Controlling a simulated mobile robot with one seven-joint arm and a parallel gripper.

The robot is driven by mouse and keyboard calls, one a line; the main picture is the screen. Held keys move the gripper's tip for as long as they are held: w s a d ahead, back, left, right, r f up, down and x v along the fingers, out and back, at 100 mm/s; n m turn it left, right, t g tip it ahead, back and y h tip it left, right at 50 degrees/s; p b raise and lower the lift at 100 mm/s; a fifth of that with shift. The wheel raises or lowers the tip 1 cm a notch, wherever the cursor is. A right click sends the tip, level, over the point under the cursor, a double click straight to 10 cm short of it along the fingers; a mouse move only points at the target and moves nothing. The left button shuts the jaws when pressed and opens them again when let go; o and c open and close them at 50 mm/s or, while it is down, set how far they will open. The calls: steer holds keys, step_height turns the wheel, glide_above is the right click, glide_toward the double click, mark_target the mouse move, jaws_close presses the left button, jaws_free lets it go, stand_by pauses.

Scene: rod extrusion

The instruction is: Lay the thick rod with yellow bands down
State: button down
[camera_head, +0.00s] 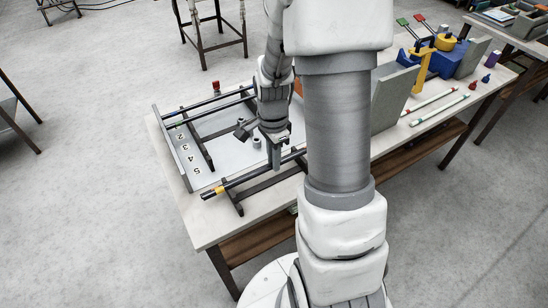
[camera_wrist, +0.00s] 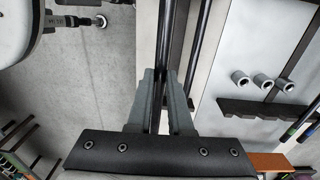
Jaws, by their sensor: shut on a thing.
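The thick dark rod (camera_head: 231,183) has a yellow band near its left end and a dark tip. It lies slanting along the table's front edge, above or on a black rack (camera_head: 238,205); I cannot tell whether it touches. My gripper (camera_head: 273,163) is shut around its middle from above. In the wrist view my gripper (camera_wrist: 161,85) has both grey fingers against the rod (camera_wrist: 164,40), which runs up the picture between them. The rod's right end is hidden behind my arm in the head view.
A pale board (camera_head: 208,160) with printed numbers lies behind the rod. Other rods (camera_head: 205,108) rest on a rack at the back. Small grey cylinders (camera_wrist: 262,80) stand on the board. A grey upright panel (camera_head: 396,97), blue machine (camera_head: 452,60) and capped rods (camera_head: 440,107) are at right.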

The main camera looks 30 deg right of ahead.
steer(key=shift+f+b, duration=2.8)
steer(key=shift+f, duration=1.05)
steer(key=c, duration=0.8)
jaws_free()
steer(key=shift+o, duration=0.2)
step_height(320, 180, up, 18)
steer(key=p, duration=0.3)
steer(key=shift+w+f, duration=0.25)
